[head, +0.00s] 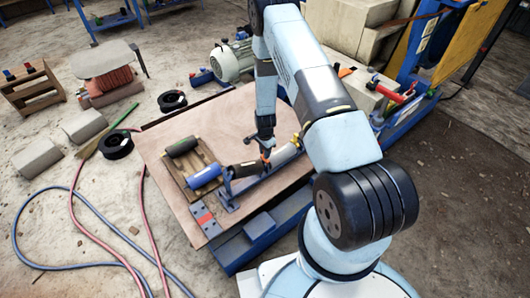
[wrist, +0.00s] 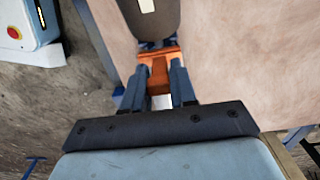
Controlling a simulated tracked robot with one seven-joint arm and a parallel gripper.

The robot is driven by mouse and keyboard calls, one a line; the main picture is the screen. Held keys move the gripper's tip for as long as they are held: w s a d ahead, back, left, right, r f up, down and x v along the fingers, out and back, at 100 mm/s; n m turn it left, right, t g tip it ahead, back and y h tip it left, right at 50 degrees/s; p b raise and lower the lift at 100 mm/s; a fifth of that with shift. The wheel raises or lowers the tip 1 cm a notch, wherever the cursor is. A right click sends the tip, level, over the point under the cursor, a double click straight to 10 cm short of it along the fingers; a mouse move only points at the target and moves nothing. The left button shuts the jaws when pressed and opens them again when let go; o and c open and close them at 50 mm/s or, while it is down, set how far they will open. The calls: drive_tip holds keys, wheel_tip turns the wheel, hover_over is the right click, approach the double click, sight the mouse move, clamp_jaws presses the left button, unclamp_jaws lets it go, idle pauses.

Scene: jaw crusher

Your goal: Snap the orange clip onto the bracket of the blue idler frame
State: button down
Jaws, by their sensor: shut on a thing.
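My gripper (wrist: 156,88) is shut on the orange clip (wrist: 158,70), which sits between the two fingers in the wrist view. A dark rounded part with a pale label (wrist: 152,22) lies just beyond the clip; I cannot tell whether they touch. In the head view my gripper (head: 266,150) points down over the blue idler frame (head: 256,185), which lies on the plywood tabletop. A dark roller (head: 243,170) and a pale roller (head: 285,156) are along the frame. The bracket is not clearly distinguishable, and the clip's contact with it cannot be told.
A blue roller (head: 204,176) and a dark green roller (head: 182,146) lie on a wooden pallet left of the frame. A grey-and-red block (head: 204,217) is near the table's front edge. A motor (head: 232,62) stands behind the table. Hoses (head: 84,262) run over the floor at left.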

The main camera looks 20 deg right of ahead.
drive_tip(key=shift+f, duration=1.1)
drive_tip(key=c, duration=0.8)
unclamp_jaws()
drive_tip(key=shift+r, duration=0.1)
wheel_tip(320, 180, up, 14)
drive_tip(key=shift+f, duration=0.2)
